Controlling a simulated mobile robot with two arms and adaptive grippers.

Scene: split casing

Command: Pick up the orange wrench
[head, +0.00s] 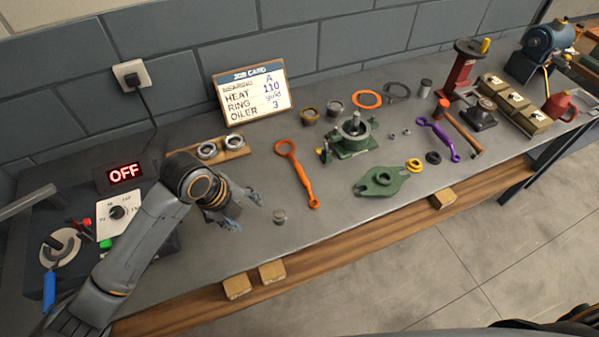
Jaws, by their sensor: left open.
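The orange wrench (300,176) lies flat on the grey bench top, with its large ring end toward the back and its narrow end toward the front. My left gripper (247,210) is above the bench to the left of the wrench, apart from it. Its fingers are spread and hold nothing. My right gripper is not in the picture.
A green vise-like casing (352,138) stands right of the wrench. A wooden block with metal rings (222,149) lies behind the gripper. The job card (252,93) leans at the back.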

